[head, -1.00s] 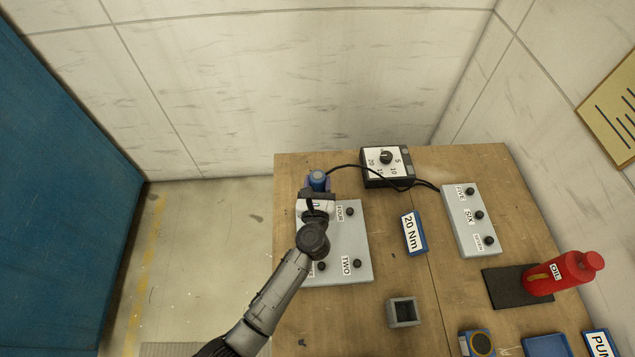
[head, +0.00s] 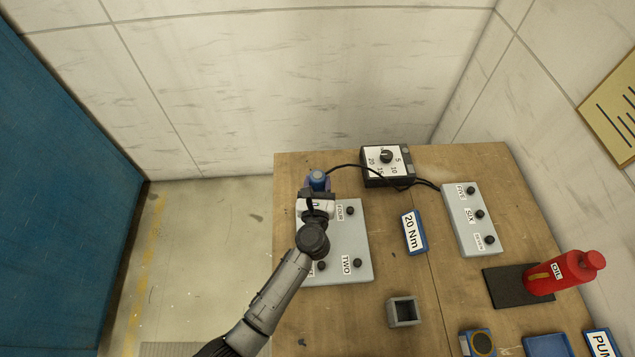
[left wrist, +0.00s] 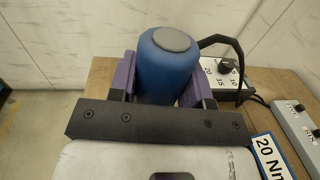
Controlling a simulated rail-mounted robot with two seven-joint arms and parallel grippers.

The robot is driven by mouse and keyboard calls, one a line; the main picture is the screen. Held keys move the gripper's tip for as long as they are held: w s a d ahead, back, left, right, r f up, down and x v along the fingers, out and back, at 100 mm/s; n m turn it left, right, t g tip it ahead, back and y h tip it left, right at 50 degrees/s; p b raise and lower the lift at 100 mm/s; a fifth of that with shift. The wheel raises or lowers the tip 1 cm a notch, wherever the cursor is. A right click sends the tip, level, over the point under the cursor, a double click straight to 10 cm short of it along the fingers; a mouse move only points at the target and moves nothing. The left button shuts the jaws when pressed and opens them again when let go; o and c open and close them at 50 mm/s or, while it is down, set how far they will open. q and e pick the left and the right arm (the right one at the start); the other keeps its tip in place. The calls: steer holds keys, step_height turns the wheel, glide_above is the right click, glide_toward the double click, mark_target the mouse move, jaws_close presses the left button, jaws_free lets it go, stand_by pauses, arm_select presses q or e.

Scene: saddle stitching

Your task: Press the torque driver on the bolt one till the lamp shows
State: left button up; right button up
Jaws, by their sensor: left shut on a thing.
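The blue torque driver (head: 318,178) with a grey cap stands upright at the back left of the table. It also shows in the left wrist view (left wrist: 168,70), between the purple fingers. My left gripper (head: 318,188) is shut on the driver, above the far left part of the left grey bolt plate (head: 342,238). That plate has black bolts, with labels FOUR and TWO readable. Bolt one cannot be made out; my gripper and arm cover part of the plate. The driver's lower end is hidden, so I cannot tell whether it touches a bolt. No lit lamp is visible. My right gripper is not in view.
A dial box (head: 387,166) stands at the back, with a black cable running to the driver.

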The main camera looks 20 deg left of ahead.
mark_target(317, 175)
arm_select(q)
steer(key=shift+f, duration=0.15)
steer(key=shift+f, duration=0.1)
stand_by(0.7)
stand_by(0.8)
step_height(317, 175, up, 3)
steer(key=shift+r+p, duration=0.1)
steer(key=shift+p, duration=1.1)
step_height(317, 175, up, 3)
steer(key=p, duration=0.3)
steer(key=shift+r, duration=0.1)
